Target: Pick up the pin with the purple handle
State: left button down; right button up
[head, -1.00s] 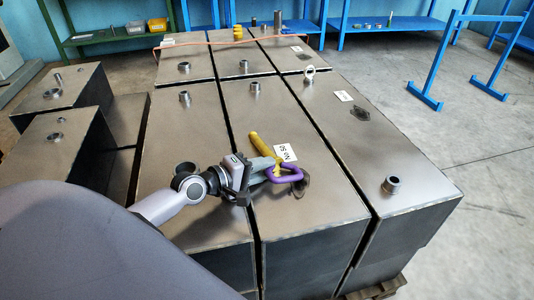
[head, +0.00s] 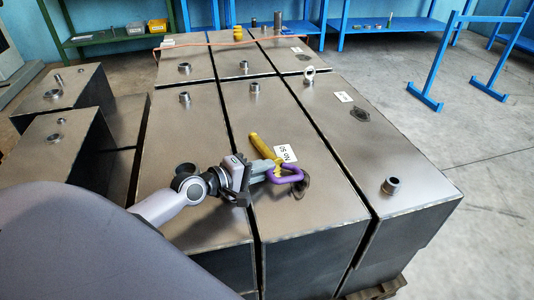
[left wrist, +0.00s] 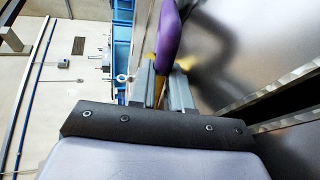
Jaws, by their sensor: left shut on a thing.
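The pin's purple loop handle (head: 298,176) shows in the head view over the middle front steel block, close to its top face. My left gripper (head: 270,173) reaches it from the left and is shut on the purple handle. In the left wrist view, the purple handle (left wrist: 168,38) stands up between the two grey fingers (left wrist: 165,88). A yellow rod-like part (head: 261,145) slopes up and left from beside the handle. I cannot tell whether it belongs to the pin. My right gripper is not in view.
A white label (head: 286,154) lies beside the handle. Large steel blocks with short round collars (head: 391,186) fill the middle, with narrow gaps between them. An orange cord (head: 225,42) crosses the back. A blue stand (head: 470,60) is at right.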

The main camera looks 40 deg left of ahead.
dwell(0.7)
pick_arm(q)
jog(key=shift+r, duration=0.15)
jog(key=shift+r+p, duration=0.3)
jog(key=shift+r, duration=0.15)
notch_tip(320, 180, up, 18)
jog(key=p, duration=0.7)
jog(key=s+d+r+n+y+p, duration=0.4)
jog(key=s+d+p, duration=0.4)
jog(key=d+p, duration=0.2)
jog(key=shift+s+d+r+t+y+p, duration=0.3)
jog(key=shift+r+t+y+p, duration=0.15)
jog(key=shift+r, duration=0.45)
